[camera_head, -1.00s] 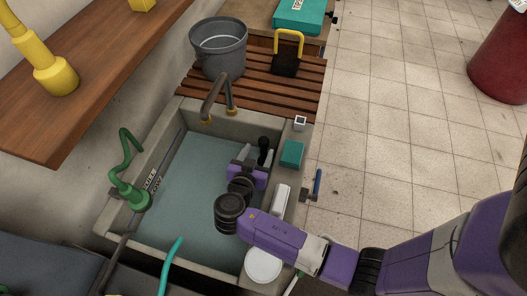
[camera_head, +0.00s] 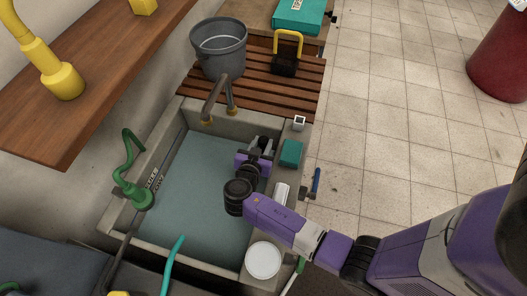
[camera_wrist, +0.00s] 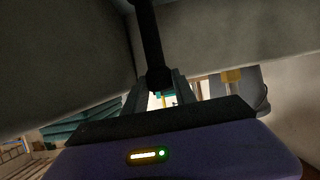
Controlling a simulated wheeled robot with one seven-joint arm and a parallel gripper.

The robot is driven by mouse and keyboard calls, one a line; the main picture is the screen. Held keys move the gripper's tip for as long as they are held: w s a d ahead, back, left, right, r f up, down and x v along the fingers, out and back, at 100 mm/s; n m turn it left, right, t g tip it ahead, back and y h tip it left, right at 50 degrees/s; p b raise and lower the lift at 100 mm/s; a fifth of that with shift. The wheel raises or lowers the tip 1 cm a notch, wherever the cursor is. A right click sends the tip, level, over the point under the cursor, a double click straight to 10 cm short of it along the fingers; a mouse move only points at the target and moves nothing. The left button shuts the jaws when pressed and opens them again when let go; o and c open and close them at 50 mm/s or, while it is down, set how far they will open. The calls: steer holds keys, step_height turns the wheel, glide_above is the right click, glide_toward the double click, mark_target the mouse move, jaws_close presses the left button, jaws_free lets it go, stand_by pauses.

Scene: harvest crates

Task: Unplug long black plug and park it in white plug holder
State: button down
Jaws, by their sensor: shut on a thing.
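My gripper (camera_head: 261,145) is over the far right part of the water-filled sink (camera_head: 134,216), close to the inner right wall. In the wrist view my gripper (camera_wrist: 158,88) is shut on a long black plug (camera_wrist: 148,40), whose dark rod runs up from between the fingers. In the head view the plug is mostly lost among the dark fingers, and its lower end cannot be made out. A small white square holder (camera_head: 299,122) with a dark opening stands on the far right sink rim, to the right of the gripper and apart from it.
A teal block (camera_head: 291,153), a white block (camera_head: 281,194) and a round white dish (camera_head: 263,260) sit along the right rim. A blue-handled valve (camera_head: 316,181) juts out at right. A brown faucet (camera_head: 213,95) and grey bucket (camera_head: 219,48) stand beyond the sink.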

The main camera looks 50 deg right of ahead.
steer(key=shift+r, duration=0.15)
step_height(320, 180, up, 20)
steer(key=b, duration=0.1)
stand_by(0.6)
stand_by(0.4)
steer(key=shift+r+p, duration=1.85)
steer(key=shift+r, duration=0.8)
